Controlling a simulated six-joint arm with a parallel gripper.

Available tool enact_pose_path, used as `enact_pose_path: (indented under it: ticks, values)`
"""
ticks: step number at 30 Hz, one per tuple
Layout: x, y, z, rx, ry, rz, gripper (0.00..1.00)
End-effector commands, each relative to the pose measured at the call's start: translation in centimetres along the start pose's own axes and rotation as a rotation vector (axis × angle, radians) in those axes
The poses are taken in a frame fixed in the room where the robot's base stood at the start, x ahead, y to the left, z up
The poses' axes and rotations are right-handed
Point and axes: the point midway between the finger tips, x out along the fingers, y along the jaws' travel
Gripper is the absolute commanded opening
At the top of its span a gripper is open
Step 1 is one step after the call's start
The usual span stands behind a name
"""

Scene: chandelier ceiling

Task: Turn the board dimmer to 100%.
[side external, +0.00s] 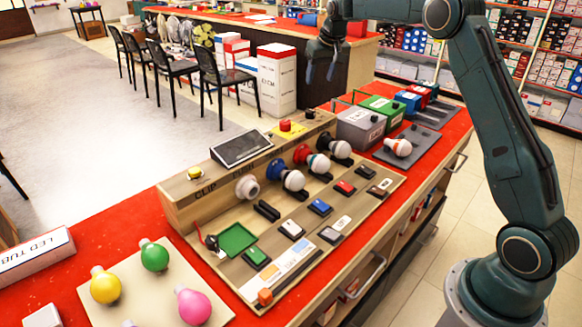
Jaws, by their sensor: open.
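The wooden test board (180,207) stands on the red-topped counter, with a raised back panel and a sloped front. No part of it is clearly labelled as the dimmer at this size. A small dark round knob (211,242) sits at its left end beside a green tray (237,239). An orange block (265,297) sits at its front corner near a coloured strip (285,272). My gripper (320,74) is open and empty, pointing down, high in the picture above and behind the board, apart from everything on it.
Several bulbs (292,180) stand along the board, with coloured switches in front. A dark screen (241,148) and a red button (285,126) are at its back. Loose bulbs (105,286) lie front left. Grey (360,128) and green boxes stand right of the board.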

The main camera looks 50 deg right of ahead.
Motion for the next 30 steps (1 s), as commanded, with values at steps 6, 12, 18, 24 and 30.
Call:
enact_pose_path:
  ticks: [6,12,18,24,30]
  values:
    - [0.2,0.1,-0.1,0.002,0.0,0.001,0.52]
    - [1.0,0.1,-0.1,0.001,-0.001,0.001,0.52]
    - [2.9,0.1,0.0,0.001,-0.003,0.001,0.52]
    - [5.8,0.1,0.0,0.001,-0.002,0.001,0.52]
    - [8.9,0.1,0.0,0.001,-0.001,0.001,0.52]
